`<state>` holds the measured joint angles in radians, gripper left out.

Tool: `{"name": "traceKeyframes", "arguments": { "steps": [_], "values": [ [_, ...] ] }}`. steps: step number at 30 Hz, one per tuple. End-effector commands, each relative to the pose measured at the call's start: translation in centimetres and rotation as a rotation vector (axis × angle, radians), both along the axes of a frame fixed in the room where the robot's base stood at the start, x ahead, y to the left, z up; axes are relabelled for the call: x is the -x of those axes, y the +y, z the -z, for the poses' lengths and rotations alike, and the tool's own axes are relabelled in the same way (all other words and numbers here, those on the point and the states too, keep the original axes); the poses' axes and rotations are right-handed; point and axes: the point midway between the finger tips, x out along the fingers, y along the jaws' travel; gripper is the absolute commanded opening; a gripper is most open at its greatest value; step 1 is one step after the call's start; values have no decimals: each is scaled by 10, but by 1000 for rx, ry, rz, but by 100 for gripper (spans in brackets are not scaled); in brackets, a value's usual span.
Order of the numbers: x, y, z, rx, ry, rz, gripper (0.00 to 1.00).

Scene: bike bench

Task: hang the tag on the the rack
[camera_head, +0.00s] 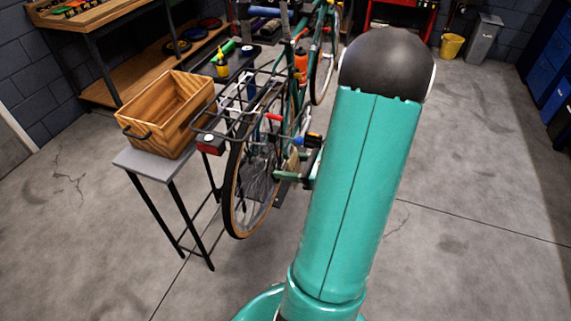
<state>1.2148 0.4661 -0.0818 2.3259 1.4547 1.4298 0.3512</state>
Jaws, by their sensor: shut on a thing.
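The rack (243,104) is the black wire carrier over the rear wheel of the teal bicycle (301,65). My teal arm fills the middle right foreground and hides much of the area behind it. What seems to be my gripper (286,176) shows small at the arm's left edge, right of the rear wheel and below the rack. A small tan piece (292,163), apparently the tag, is at it. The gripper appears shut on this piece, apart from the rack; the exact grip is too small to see.
A wooden crate (150,112) stands on a small grey-topped table (137,163) left of the rear wheel. A dark tray (240,62) with bottles is behind it. A workbench (110,72) lines the back left. The floor at right is clear.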

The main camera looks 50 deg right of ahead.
Motion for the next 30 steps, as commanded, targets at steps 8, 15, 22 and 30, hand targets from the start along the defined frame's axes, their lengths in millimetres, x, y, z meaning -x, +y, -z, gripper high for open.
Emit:
{"name": "traceKeyframes", "arguments": {
  "steps": [8,15,22,30],
  "values": [
    [-8,2,1,1,0,0,34],
    [-21,7,3,1,0,0,34],
    [-35,12,4,1,1,1,34],
    [-49,17,5,1,1,1,34]
  ]
}}
